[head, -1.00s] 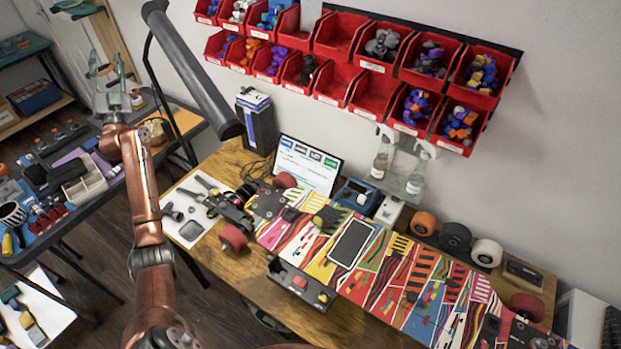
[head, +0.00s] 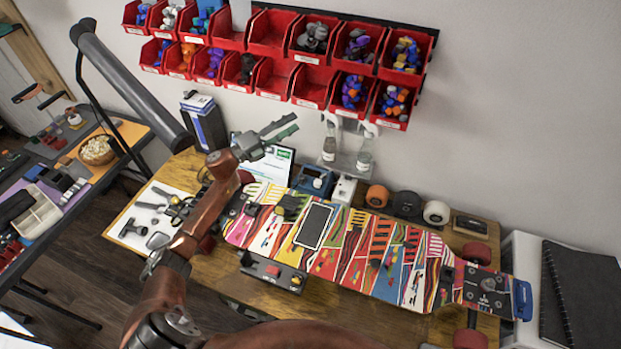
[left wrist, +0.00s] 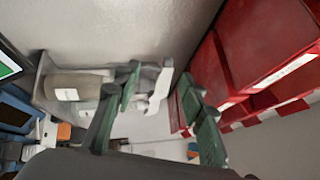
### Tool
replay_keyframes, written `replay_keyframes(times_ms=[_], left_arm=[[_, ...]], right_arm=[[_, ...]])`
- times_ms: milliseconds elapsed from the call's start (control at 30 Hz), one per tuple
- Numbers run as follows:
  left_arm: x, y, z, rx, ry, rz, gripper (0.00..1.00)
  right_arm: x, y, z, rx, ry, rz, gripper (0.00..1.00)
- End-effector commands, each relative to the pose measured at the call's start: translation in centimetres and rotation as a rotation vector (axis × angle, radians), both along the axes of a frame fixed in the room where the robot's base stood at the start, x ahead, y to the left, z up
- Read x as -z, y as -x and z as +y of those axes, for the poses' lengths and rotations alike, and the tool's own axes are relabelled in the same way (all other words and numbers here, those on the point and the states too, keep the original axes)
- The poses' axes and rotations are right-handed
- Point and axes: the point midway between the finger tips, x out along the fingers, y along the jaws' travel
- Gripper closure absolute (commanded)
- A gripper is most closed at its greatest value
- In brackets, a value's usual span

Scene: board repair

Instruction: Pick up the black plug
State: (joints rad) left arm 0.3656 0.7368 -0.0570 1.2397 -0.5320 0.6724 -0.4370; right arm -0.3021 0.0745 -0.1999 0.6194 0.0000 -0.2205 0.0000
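My left gripper (head: 284,126) is over the back of the workbench, in front of the wall and below the red bins. In the left wrist view its two green fingers (left wrist: 160,80) stand apart with nothing held between them. I cannot single out the black plug with certainty. Small black pieces (head: 246,69) lie in a red bin of the lower row, and dark parts (head: 177,207) lie on a white sheet at the bench's left; either could include it. My right gripper is not in view.
A colourful skateboard (head: 385,262) spans the bench. Spray bottles (head: 363,155) stand by the wall and show close to the fingers in the left wrist view (left wrist: 75,87). Red bins (head: 270,34) hang above. A monitor (head: 268,168) stands behind my left forearm.

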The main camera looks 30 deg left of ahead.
Motion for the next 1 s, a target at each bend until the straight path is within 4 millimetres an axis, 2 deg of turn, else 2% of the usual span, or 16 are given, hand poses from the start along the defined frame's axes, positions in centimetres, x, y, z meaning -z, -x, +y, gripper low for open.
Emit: replay_keyframes(times_ms=[33, 200, 300, 500, 600, 667, 767, 900, 1000], left_arm=[[0.3, -0.1, -3.0, 0.044, -0.031, 0.015, 0.62], [2.7, 0.2, -11.7, 0.169, -0.135, 0.074, 0.62], [1.2, 0.5, -16.4, 0.286, -0.246, 0.074, 0.62], [1.4, 2.9, -24.2, 0.49, -0.505, 0.137, 0.62], [2.9, 4.6, -26.3, 0.566, -0.683, 0.201, 0.62], [4.4, 5.6, -26.4, 0.592, -0.814, 0.26, 0.62], [7.1, 6.9, -24.1, 0.579, -1.043, 0.384, 0.62], [9.3, 7.7, -17.6, 0.46, -1.296, 0.556, 0.62], [9.7, 7.9, -13.2, 0.357, -1.409, 0.65, 0.62]], right_arm=[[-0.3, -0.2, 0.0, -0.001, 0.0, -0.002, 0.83], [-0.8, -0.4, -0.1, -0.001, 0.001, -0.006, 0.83], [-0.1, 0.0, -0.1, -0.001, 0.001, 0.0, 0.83], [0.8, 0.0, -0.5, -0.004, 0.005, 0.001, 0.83], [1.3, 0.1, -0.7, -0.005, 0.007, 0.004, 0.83], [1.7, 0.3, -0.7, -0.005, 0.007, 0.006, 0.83], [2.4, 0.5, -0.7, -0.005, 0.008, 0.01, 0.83], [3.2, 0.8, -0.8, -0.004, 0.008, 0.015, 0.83], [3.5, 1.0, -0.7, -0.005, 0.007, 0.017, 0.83]])
